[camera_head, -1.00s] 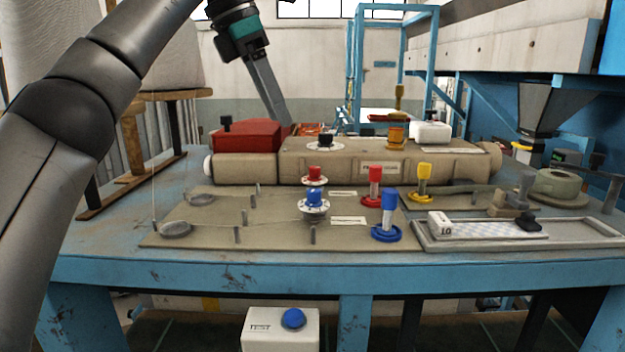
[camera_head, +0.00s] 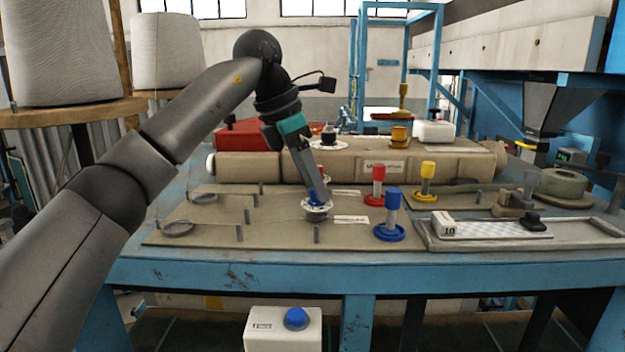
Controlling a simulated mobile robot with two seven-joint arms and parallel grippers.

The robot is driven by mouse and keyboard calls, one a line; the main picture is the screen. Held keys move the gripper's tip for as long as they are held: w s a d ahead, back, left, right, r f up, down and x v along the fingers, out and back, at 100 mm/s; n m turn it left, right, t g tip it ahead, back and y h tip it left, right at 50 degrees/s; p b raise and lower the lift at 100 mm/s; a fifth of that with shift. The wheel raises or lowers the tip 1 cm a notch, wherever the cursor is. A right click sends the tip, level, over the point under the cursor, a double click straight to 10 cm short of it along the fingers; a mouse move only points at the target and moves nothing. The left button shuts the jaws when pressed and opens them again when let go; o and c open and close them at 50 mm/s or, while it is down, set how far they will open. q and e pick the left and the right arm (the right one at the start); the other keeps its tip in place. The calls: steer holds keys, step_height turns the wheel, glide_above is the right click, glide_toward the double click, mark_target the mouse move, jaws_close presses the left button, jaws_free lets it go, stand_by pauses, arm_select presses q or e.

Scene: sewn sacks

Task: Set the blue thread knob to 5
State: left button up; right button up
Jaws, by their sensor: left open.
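The blue thread knob (camera_head: 321,197) sits on a white numbered dial (camera_head: 317,211) on the tan plate at the front of the machine. My left gripper (camera_head: 317,190) points down over the blue knob and is open. Its fingers are at the knob and hide much of it. I cannot tell whether they touch it. The dial numbers are too small to read. My right gripper is not in view.
A red post (camera_head: 378,182), a yellow post (camera_head: 427,178) and a blue post (camera_head: 391,212) stand right of the dial. A tray with a white block (camera_head: 442,226) marked 10 lies farther right. Short pins (camera_head: 317,235) stand on the plate. A blue push button (camera_head: 296,318) is below the table.

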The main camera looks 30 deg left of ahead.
arm_select(q)
steer(key=shift+f, duration=0.2)
jaws_close()
stand_by(0.4)
